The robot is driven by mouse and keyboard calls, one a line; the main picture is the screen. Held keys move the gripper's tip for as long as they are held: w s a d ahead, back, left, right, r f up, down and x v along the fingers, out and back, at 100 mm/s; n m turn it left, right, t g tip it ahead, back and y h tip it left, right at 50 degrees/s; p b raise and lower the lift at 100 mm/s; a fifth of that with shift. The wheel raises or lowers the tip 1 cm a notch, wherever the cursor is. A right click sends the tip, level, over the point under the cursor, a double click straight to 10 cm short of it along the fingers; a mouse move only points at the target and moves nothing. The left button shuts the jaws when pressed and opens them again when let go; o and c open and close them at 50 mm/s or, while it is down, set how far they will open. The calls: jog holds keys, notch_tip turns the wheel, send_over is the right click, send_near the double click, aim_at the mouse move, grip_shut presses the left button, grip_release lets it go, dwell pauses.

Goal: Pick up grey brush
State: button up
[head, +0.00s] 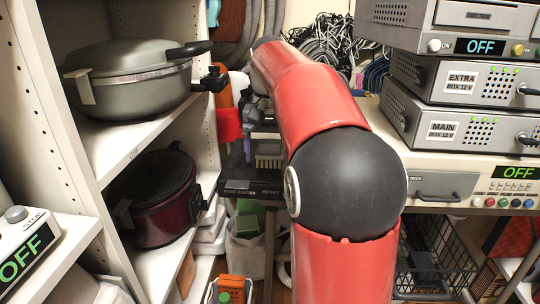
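A small brush-like item (268,154) with pale bristles and a greyish top lies on a dark shelf or cart top (240,185) in the middle of the head view. It looks like the grey brush, but it is small and partly crowded by my red arm just to its right. My arm rises from the bottom and bends away toward the back, above and beside this surface. I cannot make out my gripper's fingers, which are hidden or lost among the items behind the arm.
White shelves (125,150) on the left hold a grey pot (130,75) and a dark red cooker (160,200). Grey boxes (465,85) are stacked on the right above a wire basket (425,265). Cables (330,40) hang behind. An orange container (232,288) stands low in front.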

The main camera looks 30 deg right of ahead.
aim_at(270, 141)
jog(key=c, duration=0.9)
notch_tip(270, 141, up, 10)
jog(key=p, duration=0.3)
jog(key=o, duration=0.5)
jog(key=c, duration=0.3)
jog(key=shift+f+b, duration=3.25)
jog(key=shift+f, duration=1.4)
jog(key=shift+c, duration=0.2)
jog(key=o, duration=0.4)
jog(key=shift+f, duration=0.15)
jog(key=o, duration=0.6)
